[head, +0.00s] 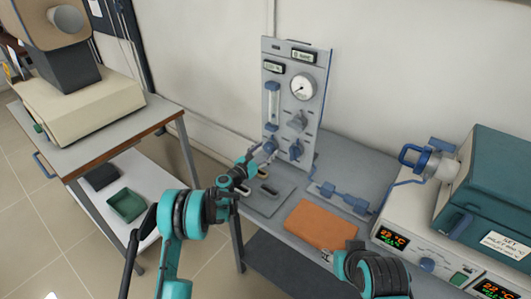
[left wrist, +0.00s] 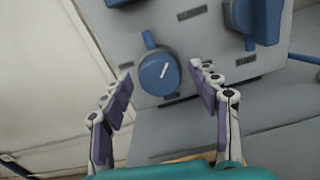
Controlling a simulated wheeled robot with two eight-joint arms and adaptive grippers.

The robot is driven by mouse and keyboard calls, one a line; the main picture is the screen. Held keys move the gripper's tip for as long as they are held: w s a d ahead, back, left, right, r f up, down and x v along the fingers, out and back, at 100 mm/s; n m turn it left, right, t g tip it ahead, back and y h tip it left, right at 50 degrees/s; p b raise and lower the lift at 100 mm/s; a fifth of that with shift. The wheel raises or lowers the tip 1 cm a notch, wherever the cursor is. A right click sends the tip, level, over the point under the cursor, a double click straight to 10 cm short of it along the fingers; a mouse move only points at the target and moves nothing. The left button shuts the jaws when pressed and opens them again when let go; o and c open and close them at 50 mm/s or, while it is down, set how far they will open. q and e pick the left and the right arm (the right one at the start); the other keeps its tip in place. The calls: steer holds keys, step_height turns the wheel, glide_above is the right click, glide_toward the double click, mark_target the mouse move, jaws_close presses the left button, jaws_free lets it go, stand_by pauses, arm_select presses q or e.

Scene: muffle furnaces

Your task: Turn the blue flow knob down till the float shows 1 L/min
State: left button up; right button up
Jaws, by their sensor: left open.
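The flow panel (head: 312,122) stands upright on the bench, with a gauge and a flow tube (head: 272,104) at its left. The float is too small to read. The blue flow knob (left wrist: 158,74), round with a white pointer line, is on the lower panel face in the left wrist view. My left gripper (head: 262,154) is at the panel's lower left in the head view. It is open, with one finger on each side of the knob in the left wrist view (left wrist: 163,80); contact cannot be told.
Other blue handles (head: 297,149) stick out of the panel to the right of the knob. Furnaces with lit displays (head: 423,251) stand at the right. A side table (head: 152,108) stands at the left.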

arm_select(q)
steer(key=c, duration=1.2)
steer(key=shift+o, duration=0.2)
steer(key=shift+m, duration=1.5)
steer(key=o, duration=1.2)
steer(key=shift+c, duration=0.2)
steer(key=v, duration=1.2)
